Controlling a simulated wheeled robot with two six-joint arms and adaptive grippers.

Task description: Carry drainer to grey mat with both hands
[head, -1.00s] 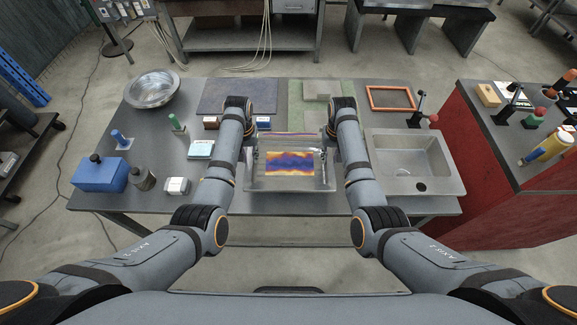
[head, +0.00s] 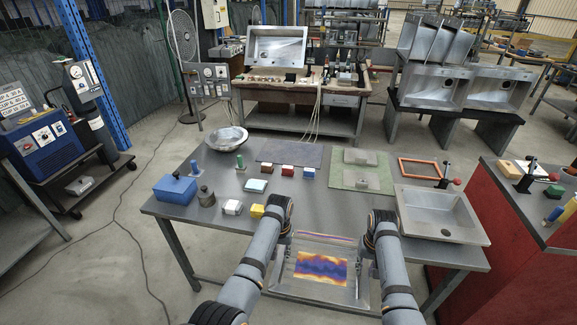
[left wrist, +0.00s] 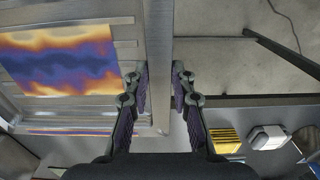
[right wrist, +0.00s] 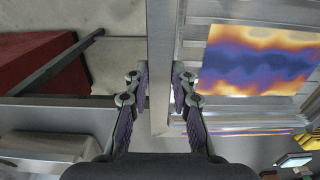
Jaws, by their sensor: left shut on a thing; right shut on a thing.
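The drainer (head: 318,288) is a shallow clear-and-metal tray with a purple, orange and yellow patterned panel. It is low in the head view, around the table's front edge. My left gripper (left wrist: 160,75) is shut on the drainer's left side rim (left wrist: 160,50). My right gripper (right wrist: 160,75) is shut on its right side rim (right wrist: 160,50). Floor shows beside the rims in both wrist views. In the head view my arms partly hide both grips. The grey mat (head: 290,152) lies flat and empty at the back middle of the table.
A green mat (head: 340,181) with metal pieces lies right of the grey mat. Red and blue blocks (head: 287,170) stand before the mats. A sink (head: 440,216) is at right. A metal bowl (head: 226,138), blue box (head: 175,188) and yellow block (head: 257,211) are left.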

